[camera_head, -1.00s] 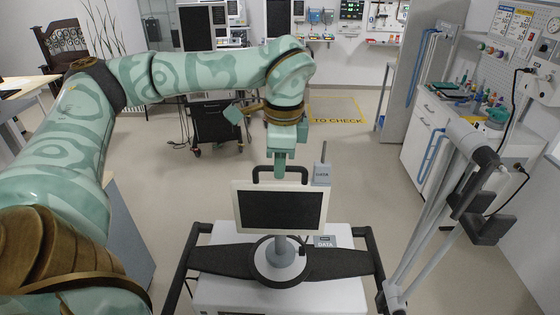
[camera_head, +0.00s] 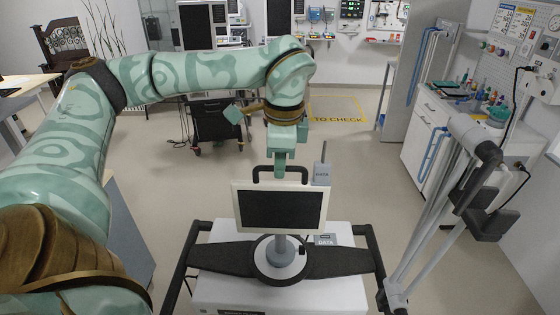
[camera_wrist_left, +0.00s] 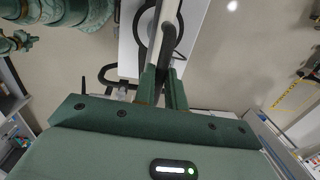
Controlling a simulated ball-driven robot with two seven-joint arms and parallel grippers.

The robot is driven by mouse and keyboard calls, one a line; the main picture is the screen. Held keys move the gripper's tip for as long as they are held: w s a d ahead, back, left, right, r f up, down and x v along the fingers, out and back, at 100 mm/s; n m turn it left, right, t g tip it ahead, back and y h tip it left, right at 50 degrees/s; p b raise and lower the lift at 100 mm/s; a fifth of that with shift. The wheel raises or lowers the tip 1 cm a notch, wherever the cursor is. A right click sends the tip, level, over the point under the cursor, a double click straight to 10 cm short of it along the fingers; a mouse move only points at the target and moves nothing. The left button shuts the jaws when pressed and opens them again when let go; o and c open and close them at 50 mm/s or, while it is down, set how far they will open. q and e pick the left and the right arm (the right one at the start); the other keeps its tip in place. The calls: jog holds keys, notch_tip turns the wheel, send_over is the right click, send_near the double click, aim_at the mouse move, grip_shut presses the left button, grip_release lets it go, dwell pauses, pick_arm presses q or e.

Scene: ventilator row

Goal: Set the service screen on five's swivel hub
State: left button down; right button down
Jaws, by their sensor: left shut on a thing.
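The service screen (camera_head: 281,210) is a dark panel in a cream frame with a black loop handle on top. In the head view it stands upright over the swivel hub (camera_head: 262,262), a round light disc with a grey post on the cart. The screen's lower edge meets or hides the top of the post; I cannot tell whether it is seated. My left gripper (camera_head: 280,168) is shut on the handle from above. In the left wrist view the gripper (camera_wrist_left: 163,98) closes around the handle, and the screen (camera_wrist_left: 162,38) shows edge-on. My right gripper is not in view.
The cart (camera_head: 330,290) has a white top, a dark crossbar (camera_head: 340,262) and black side rails. A jointed grey arm (camera_head: 430,215) rises at the right. Open floor lies beyond.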

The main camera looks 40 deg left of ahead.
pick_arm(q)
jog(key=shift+r, duration=0.1)
jog(key=c, duration=1.4)
grip_release()
jog(key=shift+o, duration=0.2)
jog(key=shift+d, duration=0.1)
jog(key=shift+s, duration=0.1)
notch_tip(320, 180, up, 16)
jog(key=d+p, duration=0.1)
jog(key=shift+s+d, duration=0.2)
